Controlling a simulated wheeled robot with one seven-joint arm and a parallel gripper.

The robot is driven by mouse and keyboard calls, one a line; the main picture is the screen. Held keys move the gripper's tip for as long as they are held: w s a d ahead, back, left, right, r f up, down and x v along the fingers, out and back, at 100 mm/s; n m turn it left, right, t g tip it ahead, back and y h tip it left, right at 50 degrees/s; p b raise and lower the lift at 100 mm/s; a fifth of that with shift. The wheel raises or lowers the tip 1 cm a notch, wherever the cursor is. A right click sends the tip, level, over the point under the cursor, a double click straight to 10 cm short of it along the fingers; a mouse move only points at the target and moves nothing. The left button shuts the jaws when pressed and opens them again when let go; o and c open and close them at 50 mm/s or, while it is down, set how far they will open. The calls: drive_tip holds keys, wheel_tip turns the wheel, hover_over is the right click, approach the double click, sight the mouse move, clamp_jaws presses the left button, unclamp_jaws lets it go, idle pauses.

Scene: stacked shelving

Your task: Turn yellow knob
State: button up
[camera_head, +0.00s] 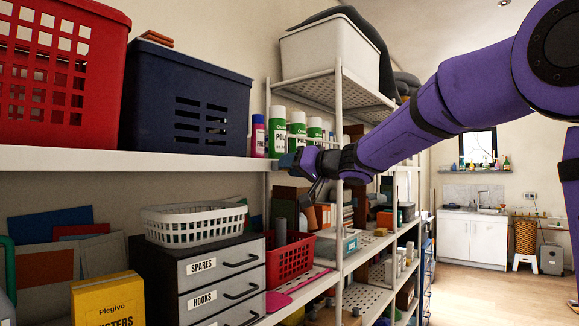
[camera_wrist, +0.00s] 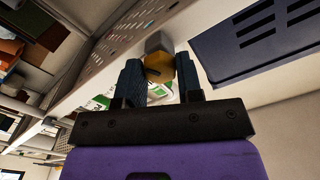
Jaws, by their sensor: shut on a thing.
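The yellow knob (camera_wrist: 160,70) shows in the wrist view between the two dark fingers of my gripper (camera_wrist: 157,62), with a grey block-like part (camera_wrist: 158,42) just beyond it. My gripper is shut on the knob. Part of the knob is hidden by the fingers. In the head view, my gripper (camera_head: 289,160) is at the front edge of the upper white shelf (camera_head: 200,163), near its right end. The knob cannot be made out in the head view.
A navy basket (camera_head: 185,98) and a red basket (camera_head: 60,75) stand on the upper shelf. Several bottles (camera_head: 298,130) stand close behind my gripper. Below are a white basket (camera_head: 194,225), a drawer unit (camera_head: 215,285) and a small red basket (camera_head: 290,260).

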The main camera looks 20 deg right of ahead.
drive_tip(key=shift+n, duration=1.6)
drive_tip(key=n, duration=0.3)
drive_tip(key=shift+n, duration=1.8)
